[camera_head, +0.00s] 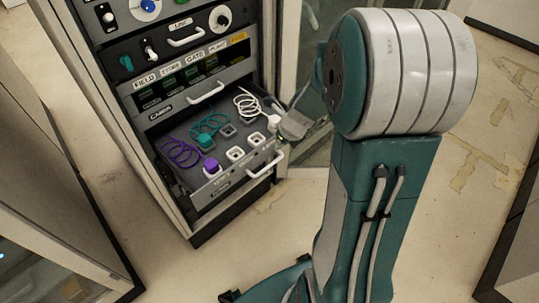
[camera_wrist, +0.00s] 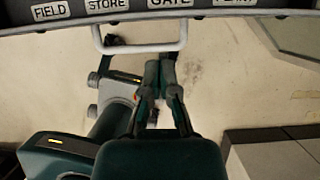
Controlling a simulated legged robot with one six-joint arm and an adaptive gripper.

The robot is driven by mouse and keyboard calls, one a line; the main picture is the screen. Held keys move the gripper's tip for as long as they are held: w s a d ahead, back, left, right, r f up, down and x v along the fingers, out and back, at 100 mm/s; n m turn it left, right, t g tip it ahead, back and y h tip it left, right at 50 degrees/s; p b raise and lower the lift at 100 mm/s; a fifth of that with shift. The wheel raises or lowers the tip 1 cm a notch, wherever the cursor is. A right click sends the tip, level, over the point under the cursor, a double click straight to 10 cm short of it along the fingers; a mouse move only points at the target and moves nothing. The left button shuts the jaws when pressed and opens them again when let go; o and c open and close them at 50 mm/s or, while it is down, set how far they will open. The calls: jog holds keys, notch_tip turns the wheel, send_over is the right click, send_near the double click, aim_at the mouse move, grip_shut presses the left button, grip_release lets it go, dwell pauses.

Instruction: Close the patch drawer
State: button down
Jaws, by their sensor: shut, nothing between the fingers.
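The patch drawer (camera_head: 238,176) stands pulled out of the rack in the head view, with its tray open to view. It holds purple, teal and white coiled cords and several square sockets. A pale handle (camera_head: 265,164) is on its front. In the wrist view the drawer's front edge (camera_wrist: 218,13) crosses the top, with labels and the handle (camera_wrist: 140,48) below them. My gripper (camera_wrist: 161,68) is shut and empty, its fingertips close to the handle's right part in the picture. I cannot tell whether they touch it. In the head view my arm hides most of the gripper.
Above the patch drawer is a shut cards drawer (camera_head: 165,108) with its own handle (camera_head: 206,93). Higher panels carry knobs and switches. A grey cabinet (camera_head: 40,150) stands at the left. The floor (camera_head: 270,225) in front of the rack is clear apart from my body.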

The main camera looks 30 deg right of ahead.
aim_at(272, 154)
jog(key=x, duration=0.2)
jog(key=a+x, duration=0.1)
jog(key=x, duration=0.4)
jog(key=shift+a, duration=0.35)
jog(key=shift+d+f, duration=0.1)
jog(key=shift+d, duration=0.6)
